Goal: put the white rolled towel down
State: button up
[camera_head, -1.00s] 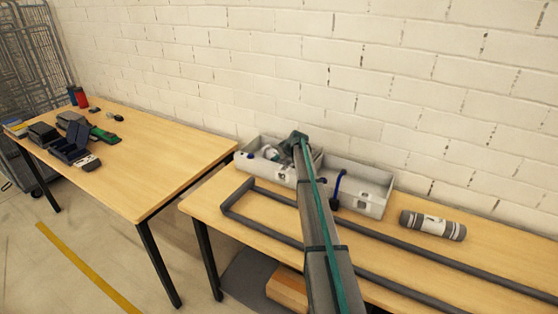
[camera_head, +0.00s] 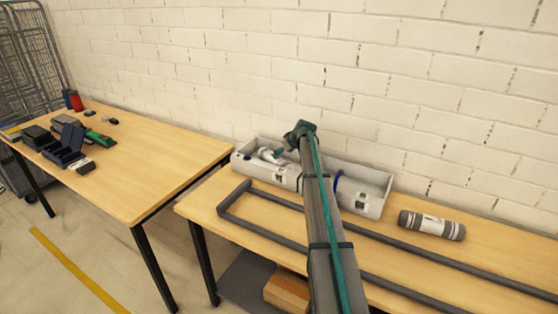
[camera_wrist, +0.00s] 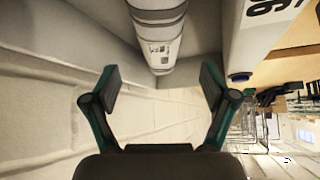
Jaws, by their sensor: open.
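A white rolled towel with thin grey bands and a printed label (camera_wrist: 160,45) lies in a grey-walled space at the top of the wrist view. My gripper (camera_wrist: 162,88) is open, its two dark pads apart, with nothing between them. The roll is beyond the fingertips and not gripped. In the head view, my arm reaches over the left compartment of a light grey bin (camera_head: 285,181). A white shape (camera_head: 266,154) shows in that compartment, partly hidden by my gripper and the bin wall.
The right compartment (camera_head: 372,197) has a blue part at its left. A grey-and-white roll (camera_head: 432,224) lies on the wooden table right of the bin. A dark rail frame (camera_head: 250,228) runs along the front. A second table (camera_head: 160,165) with dark boxes stands left. A brick wall is behind.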

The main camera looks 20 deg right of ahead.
jog(key=shift+v, duration=1.4)
jog(key=shift+a, duration=0.1)
